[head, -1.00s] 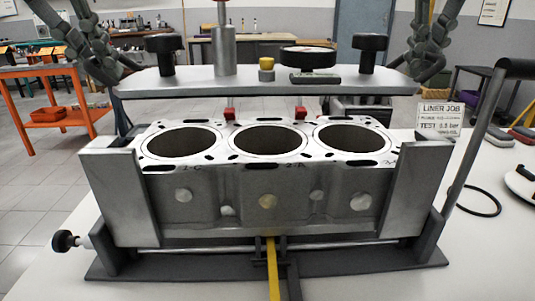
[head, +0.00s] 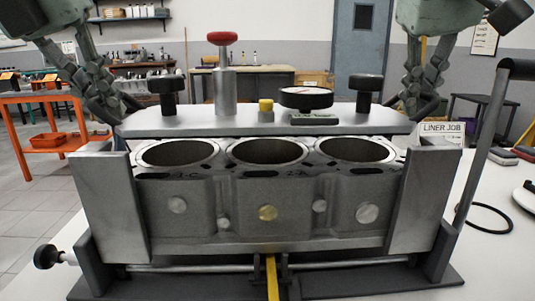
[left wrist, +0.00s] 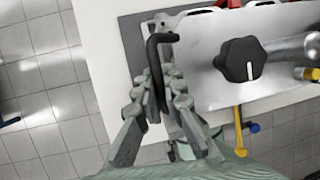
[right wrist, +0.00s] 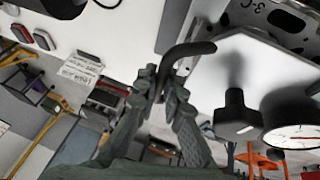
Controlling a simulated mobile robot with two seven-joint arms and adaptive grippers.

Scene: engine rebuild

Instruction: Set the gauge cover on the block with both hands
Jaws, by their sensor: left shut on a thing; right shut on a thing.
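The gauge cover (head: 190,127) is a flat grey plate with black knobs, a red-topped post, a yellow cap and a dial gauge. It is level in the head view, just over the rear of the engine block (head: 240,210), and hides its back edge. Three open bores show in front of it; I cannot tell whether plate and block touch. My left gripper (head: 116,112) is shut on the black end handle (left wrist: 155,60) of the cover (left wrist: 205,85). My right gripper (head: 413,112) is shut on the opposite handle (right wrist: 185,55).
The block sits between two upright grey end plates (head: 108,205) of a fixture on a white table (head: 490,250). A tall dark lever (head: 485,150) rises at the right. A sign (head: 440,133) and a black ring (head: 488,217) are on the right side.

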